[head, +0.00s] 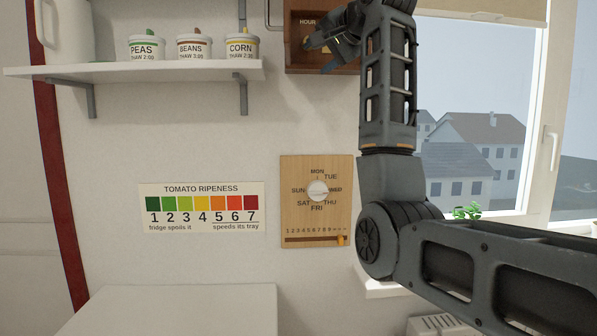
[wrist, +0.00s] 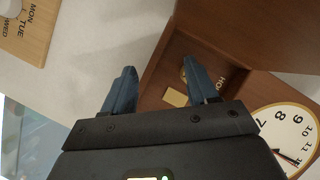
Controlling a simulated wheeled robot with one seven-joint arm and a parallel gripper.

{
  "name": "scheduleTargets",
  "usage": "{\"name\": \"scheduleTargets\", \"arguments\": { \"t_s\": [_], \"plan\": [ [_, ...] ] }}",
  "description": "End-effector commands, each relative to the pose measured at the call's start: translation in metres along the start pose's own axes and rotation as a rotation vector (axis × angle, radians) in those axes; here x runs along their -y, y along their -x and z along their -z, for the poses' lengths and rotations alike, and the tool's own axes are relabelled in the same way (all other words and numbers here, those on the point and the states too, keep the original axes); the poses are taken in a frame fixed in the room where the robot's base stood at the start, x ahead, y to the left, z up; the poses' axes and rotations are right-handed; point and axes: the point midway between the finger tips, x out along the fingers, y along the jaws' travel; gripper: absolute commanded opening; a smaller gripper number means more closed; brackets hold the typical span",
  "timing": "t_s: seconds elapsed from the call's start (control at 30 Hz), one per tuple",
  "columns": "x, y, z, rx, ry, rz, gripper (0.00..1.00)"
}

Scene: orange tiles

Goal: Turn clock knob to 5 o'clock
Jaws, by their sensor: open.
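A wooden box labelled HOUR (head: 308,21) is on the wall at the top of the head view, partly hidden by my arm. In the wrist view the same brown box (wrist: 240,25) shows tilted, with a brass knob-like piece (wrist: 184,74) beside its label, partly behind a finger. A round clock face (wrist: 285,122) with a gold rim is at the lower right; its dark hands are partly cut off, so I cannot read the hour. My gripper (wrist: 160,70) is open, one finger over the box and one outside its edge. It also shows in the head view (head: 322,42).
A pale wooden day-dial board (head: 290,222) with a white knob hangs below the box. A shelf (head: 130,71) with labelled pots and a white jug is at left. A tomato ripeness chart (head: 202,226) is on the wall. A window (head: 470,110) is at right.

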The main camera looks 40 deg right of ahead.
Motion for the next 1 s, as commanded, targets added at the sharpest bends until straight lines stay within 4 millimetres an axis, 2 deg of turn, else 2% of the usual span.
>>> {"name": "scheduleTargets", "arguments": {
  "t_s": [0.5,1.0],
  "plan": [
    [-0.063,-0.041,-0.060,0.002,0.057,-0.010,0.58],
    [-0.124,-0.064,-0.122,0.003,0.119,-0.017,0.58]
  ]
}}
